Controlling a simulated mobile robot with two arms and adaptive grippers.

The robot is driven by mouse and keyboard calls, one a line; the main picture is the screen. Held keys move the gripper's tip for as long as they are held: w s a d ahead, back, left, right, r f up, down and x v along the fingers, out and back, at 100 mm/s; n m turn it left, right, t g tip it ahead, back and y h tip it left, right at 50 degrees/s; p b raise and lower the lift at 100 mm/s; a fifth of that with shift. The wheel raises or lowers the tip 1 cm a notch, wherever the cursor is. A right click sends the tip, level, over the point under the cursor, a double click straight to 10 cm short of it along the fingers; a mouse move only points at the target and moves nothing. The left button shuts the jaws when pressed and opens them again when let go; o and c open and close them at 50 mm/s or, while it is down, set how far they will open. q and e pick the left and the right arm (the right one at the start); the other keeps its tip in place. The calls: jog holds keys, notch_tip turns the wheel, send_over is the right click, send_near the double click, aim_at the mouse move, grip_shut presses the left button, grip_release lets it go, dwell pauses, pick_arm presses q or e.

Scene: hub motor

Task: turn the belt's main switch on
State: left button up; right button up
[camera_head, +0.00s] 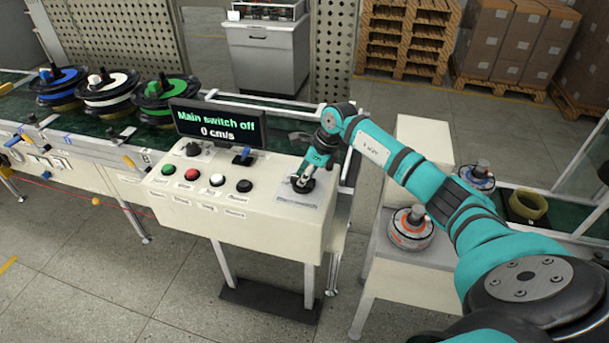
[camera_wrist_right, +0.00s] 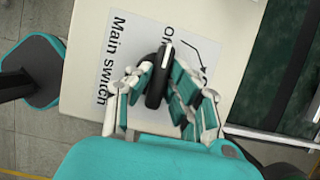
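The main switch is a black rotary knob (camera_wrist_right: 158,75) with a white mark, on a light label plate (camera_head: 298,199) at the right end of the control panel. In the right wrist view the plate reads "Main switch" and carries a curved arrow. My right gripper (camera_wrist_right: 160,88) has its fingers on both sides of the knob and looks closed on it. In the head view my right gripper (camera_head: 304,184) reaches down over the plate and hides most of the knob. The display (camera_head: 218,124) reads "Main switch off" and "0 cm/s". My left gripper is not in view.
Wheel hubs (camera_head: 110,90) stand on the belt at left. A side table (camera_head: 390,255) with an orange-ringed motor part (camera_head: 409,232) stands right of the panel, under my right arm.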

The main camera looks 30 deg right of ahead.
grip_shut()
jog(key=shift+m, duration=0.4)
jog(key=m+t+h, duration=0.1)
jog(key=m, duration=0.2)
jog(key=shift+m+h, duration=0.3)
jog(key=m+h+b, duration=0.1)
jog(key=m, duration=0.2)
jog(key=shift+a+m, duration=0.15)
jog(key=shift+m, duration=0.15)
jog(key=m+h+b, duration=0.1)
jog(key=m+b, duration=0.1)
jog(key=m, duration=0.1)
jog(key=m+h+b, duration=0.1)
jog(key=m+b, duration=0.1)
jog(key=m, duration=0.1)
jog(key=shift+a+f+h, duration=0.1)
jog(key=shift+a+h, duration=0.05)
jog(key=shift+h, duration=0.15)
jog(key=shift+m+g+h+b, duration=0.65)
jog(key=shift+m+b, duration=0.25)
jog(key=shift+m, duration=1.1)
